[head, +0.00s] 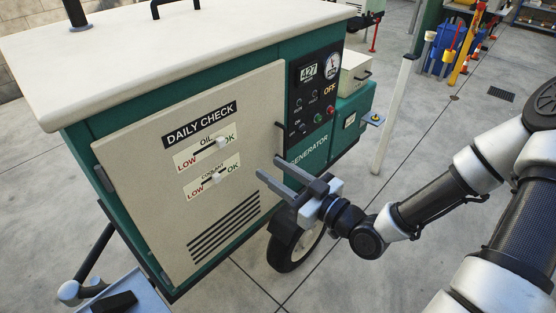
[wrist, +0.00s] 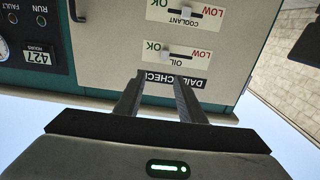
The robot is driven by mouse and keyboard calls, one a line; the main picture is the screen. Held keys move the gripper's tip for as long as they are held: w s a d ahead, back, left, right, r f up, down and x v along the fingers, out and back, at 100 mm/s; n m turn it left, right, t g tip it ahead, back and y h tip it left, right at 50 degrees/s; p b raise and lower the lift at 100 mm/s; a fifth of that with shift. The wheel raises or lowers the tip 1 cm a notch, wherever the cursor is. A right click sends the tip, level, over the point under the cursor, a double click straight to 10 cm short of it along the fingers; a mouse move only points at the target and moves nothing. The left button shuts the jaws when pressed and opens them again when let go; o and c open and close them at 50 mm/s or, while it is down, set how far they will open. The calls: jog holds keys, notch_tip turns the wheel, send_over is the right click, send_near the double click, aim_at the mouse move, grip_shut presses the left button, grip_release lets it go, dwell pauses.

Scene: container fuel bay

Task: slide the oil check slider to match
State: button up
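The oil check slider (head: 220,142) is a pale knob in a dark slot on the generator's cream door, under the DAILY CHECK label. It sits near the OK end. In the wrist view, which is upside down, the oil slider (wrist: 166,56) is also near OK. The coolant slider (head: 215,178) is just below it, around the middle of its slot; it also shows in the wrist view (wrist: 186,13). My gripper (head: 268,166) is open and empty, in front of the door's right side, apart from both sliders. Its two fingers (wrist: 158,80) point toward the door.
A dark vertical door handle (head: 279,140) stands out close to my gripper. The control panel (head: 318,92) with a 427 hours display is to the right. A wheel (head: 292,253) is below. A grey post (head: 392,115) stands right of the generator. Open floor lies around.

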jog(key=shift+s+d+f+p, duration=0.25)
jog(key=shift+s+p, duration=0.4)
jog(key=shift+p, duration=0.55)
